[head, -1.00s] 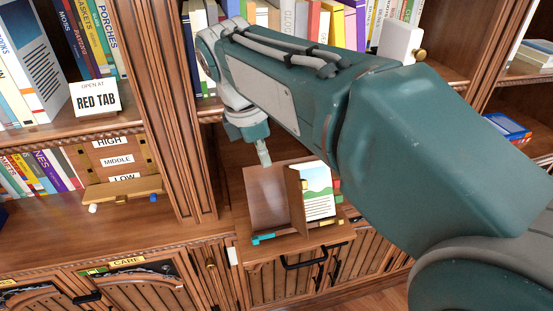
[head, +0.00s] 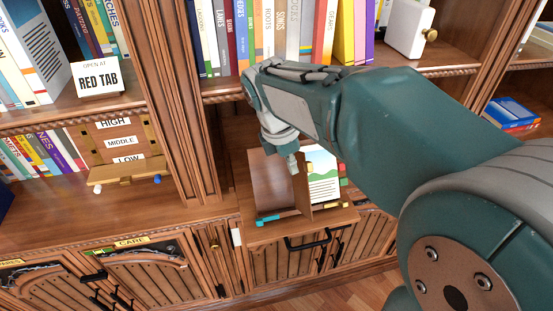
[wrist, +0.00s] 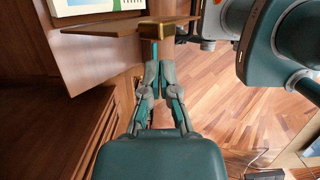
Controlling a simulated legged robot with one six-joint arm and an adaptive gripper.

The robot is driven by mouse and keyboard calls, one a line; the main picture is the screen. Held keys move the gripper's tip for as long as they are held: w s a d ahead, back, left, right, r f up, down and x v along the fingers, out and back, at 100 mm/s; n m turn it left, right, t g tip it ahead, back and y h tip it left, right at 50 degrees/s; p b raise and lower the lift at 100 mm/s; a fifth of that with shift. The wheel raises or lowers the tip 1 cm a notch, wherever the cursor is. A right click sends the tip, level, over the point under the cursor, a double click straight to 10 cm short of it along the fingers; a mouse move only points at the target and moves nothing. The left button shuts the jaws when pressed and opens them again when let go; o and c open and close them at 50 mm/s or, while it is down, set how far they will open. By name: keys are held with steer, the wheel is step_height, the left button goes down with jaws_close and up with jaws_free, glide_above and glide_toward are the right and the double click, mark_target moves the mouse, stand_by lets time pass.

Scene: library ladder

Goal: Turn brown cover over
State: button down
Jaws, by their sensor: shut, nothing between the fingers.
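The brown cover (head: 301,185) stands up, seen nearly edge-on, in an open book-like holder on the lower shelf. To its right is a white page with a green and blue picture (head: 323,178); to its left is a bare brown panel (head: 268,180). My gripper (head: 292,164) is at the cover's upper left edge; touching or apart is unclear. In the wrist view the cover shows as a thin brown board (wrist: 105,27) with a brass-coloured block (wrist: 168,31) at its end. My gripper (wrist: 158,66) is shut and empty, just below the block in that picture.
A teal bar (head: 268,218) lies at the holder's front left. Below is a cabinet with black handles (head: 307,241). A "RED TAB" sign (head: 98,79) and a HIGH/MIDDLE/LOW board (head: 120,141) stand left, beyond a wooden post. Books fill the upper shelf.

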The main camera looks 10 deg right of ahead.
steer(key=shift+d, duration=0.65)
steer(key=shift+d+n, duration=0.3)
steer(key=shift+d, duration=0.1)
steer(key=shift+d+y, duration=0.15)
steer(key=shift+y, duration=0.15)
